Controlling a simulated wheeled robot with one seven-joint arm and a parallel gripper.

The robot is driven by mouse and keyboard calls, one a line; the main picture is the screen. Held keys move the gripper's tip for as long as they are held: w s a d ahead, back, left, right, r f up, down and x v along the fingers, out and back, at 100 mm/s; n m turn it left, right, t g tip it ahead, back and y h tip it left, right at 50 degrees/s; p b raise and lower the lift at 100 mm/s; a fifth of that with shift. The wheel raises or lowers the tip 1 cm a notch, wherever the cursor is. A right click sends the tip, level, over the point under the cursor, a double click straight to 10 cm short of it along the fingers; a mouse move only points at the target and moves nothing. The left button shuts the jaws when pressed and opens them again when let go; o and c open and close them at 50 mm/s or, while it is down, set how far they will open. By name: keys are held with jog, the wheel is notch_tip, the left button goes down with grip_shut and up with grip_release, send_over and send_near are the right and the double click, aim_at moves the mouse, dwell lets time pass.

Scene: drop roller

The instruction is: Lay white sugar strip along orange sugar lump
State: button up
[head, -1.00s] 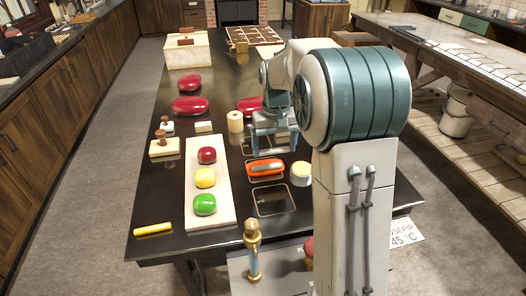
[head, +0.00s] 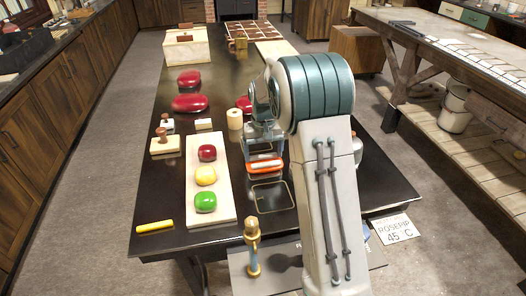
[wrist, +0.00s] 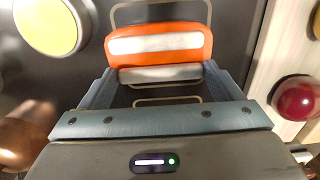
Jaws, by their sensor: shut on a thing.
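The orange sugar lump (head: 265,168) lies on the dark table just in front of my gripper (head: 264,157) in the head view. In the wrist view the lump (wrist: 180,32) carries one white strip (wrist: 155,43) lengthwise on its top. A second white sugar strip (wrist: 160,75) is between the jaws of my gripper (wrist: 160,88), shut on it. The held strip runs roughly parallel to the lump, right beside its near edge in the wrist view. I cannot tell whether they touch. In the head view the jaws largely hide the held strip.
A pale board (head: 222,209) with red (head: 207,153), yellow (head: 205,176) and green (head: 205,202) lumps lies to the left. A yellow-topped round thing (wrist: 48,24) stands near the orange lump. An outlined table patch (head: 272,197) in front is bare.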

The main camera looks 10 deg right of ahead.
aim_at(264, 155)
jog(key=shift+f, duration=0.1)
jog(key=shift+f, duration=0.15)
jog(key=o, duration=0.8)
jog(key=shift+r, duration=0.2)
notch_tip(264, 155, up, 11)
jog(key=s+r, duration=0.4)
jog(key=s, duration=0.4)
jog(key=s+f+t, duration=0.1)
jog(key=s+f, duration=0.1)
jog(key=s, duration=0.9)
jog(key=s+f+t, duration=0.2)
jog(key=s, duration=1)
jog(key=shift+f+b, duration=0.3)
jog(key=shift+b, duration=0.05)
